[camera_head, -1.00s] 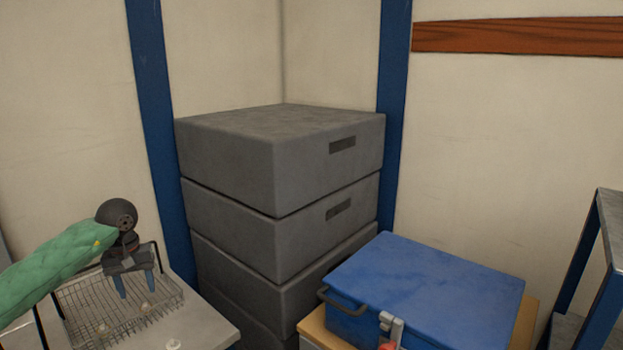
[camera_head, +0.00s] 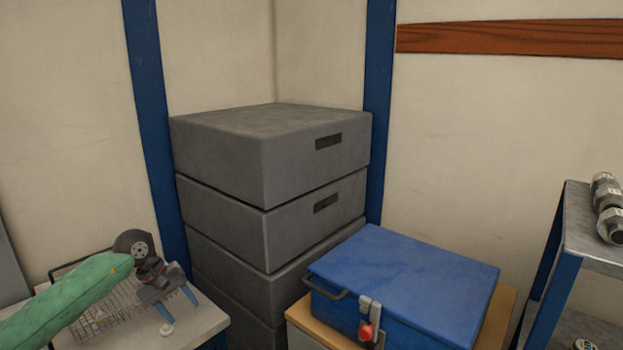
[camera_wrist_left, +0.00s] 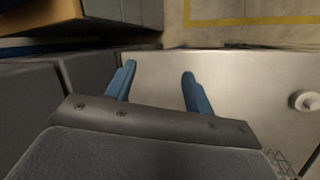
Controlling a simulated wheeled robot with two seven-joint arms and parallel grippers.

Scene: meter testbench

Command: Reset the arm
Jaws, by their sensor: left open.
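My left arm, in a green sleeve, comes in from the lower left in the head view. My left gripper (camera_head: 178,309) is open, its two blue fingers apart with nothing between them. It is over the right part of a grey table (camera_head: 205,322), beside a wire basket (camera_head: 100,312). In the left wrist view the open fingers (camera_wrist_left: 158,90) show above the bare tabletop. My right gripper is not in view.
A stack of grey boxes (camera_head: 265,160) stands in the corner. A blue case (camera_head: 405,280) with a red-tipped latch sits on a wooden surface. A metal shelf (camera_head: 590,245) with metal parts is at the right. A white knob-like piece (camera_wrist_left: 304,100) is on the table.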

